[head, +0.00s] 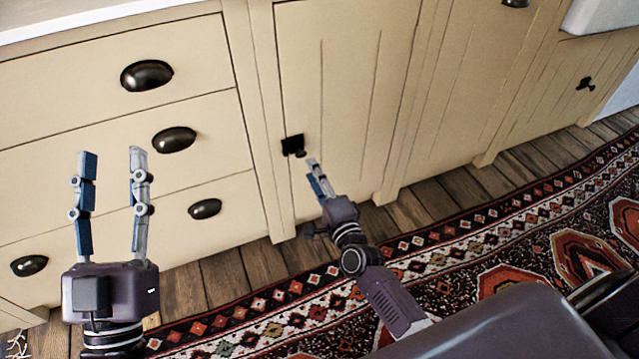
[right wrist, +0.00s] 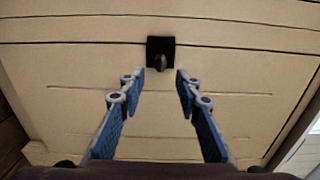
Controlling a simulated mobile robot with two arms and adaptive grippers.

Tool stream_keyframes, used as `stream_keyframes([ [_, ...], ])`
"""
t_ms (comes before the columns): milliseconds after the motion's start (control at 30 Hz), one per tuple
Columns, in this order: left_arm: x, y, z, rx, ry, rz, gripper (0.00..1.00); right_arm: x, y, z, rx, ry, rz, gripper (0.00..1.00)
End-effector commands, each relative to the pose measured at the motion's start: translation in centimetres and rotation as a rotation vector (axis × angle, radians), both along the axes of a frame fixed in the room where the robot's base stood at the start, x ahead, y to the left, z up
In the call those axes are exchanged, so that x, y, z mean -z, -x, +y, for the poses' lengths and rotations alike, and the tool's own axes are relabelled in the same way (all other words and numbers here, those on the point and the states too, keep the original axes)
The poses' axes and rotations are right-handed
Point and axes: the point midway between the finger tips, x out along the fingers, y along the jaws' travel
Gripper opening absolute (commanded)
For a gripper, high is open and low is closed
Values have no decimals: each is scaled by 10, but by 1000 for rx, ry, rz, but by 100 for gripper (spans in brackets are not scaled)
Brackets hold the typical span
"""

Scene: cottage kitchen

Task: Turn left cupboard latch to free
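The left cupboard latch (head: 293,145) is a small black plate with a dark knob, on the left edge of a cream cupboard door (head: 345,90). In the right wrist view the latch (right wrist: 160,52) is at the top middle, just past the fingertips. My right gripper (head: 314,168) points at the latch from the lower right. In the right wrist view its fingers (right wrist: 160,78) are open on either side of the knob's line, with nothing between them. Whether they touch the knob is unclear. My left gripper (head: 112,155) is open and empty in front of the drawers.
Cream drawers (head: 110,120) with dark cup handles (head: 146,75) fill the left. Another door with a black latch (head: 585,84) is at the far right. A patterned rug (head: 450,240) lies on the wooden floor (head: 225,275).

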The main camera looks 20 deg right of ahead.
Motion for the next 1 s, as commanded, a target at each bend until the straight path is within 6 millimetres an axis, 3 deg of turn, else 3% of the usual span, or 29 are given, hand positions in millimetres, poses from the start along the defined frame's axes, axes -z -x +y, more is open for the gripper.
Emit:
stream_keyframes([
  [100,0,0,0,0,0,1,40,1,20,-1,0,1,2,31],
  [300,0,0,0,0,0,1,40,0,37,-2,0,1,1,31],
  [867,0,0,0,0,0,1,40,0,39,-2,0,2,-1,31],
  [1000,0,0,0,0,0,0,40,-22,43,7,-16,93,-42,31],
])
